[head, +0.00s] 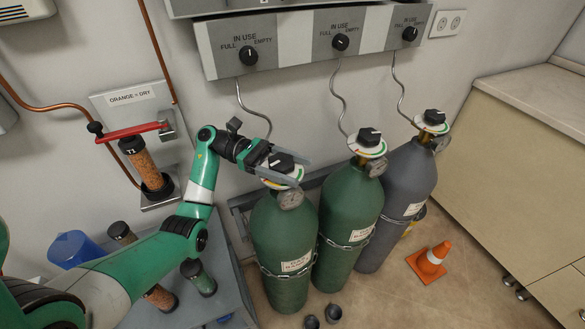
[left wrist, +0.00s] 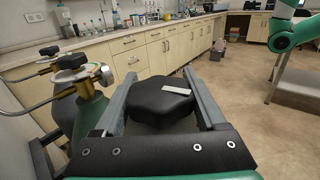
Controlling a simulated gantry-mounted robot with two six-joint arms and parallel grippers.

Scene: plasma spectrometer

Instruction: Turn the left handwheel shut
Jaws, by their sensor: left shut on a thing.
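The left handwheel (head: 281,162) is a black lobed knob over a white, colour-marked dial on top of the left green gas cylinder (head: 284,245). My left gripper (head: 287,169) reaches in from the left and is shut on this handwheel, one finger on each side. In the left wrist view the handwheel (left wrist: 162,103) sits between the two grey fingers of the left gripper (left wrist: 160,73), with a white mark on its top. The gripper partly hides the dial. A pressure gauge (head: 291,198) shows just below. My right gripper is not in view.
A second green cylinder (head: 346,225) and a grey cylinder (head: 398,210) stand close on the right with their own black knobs. A red lever (head: 130,131) is on the wall at left.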

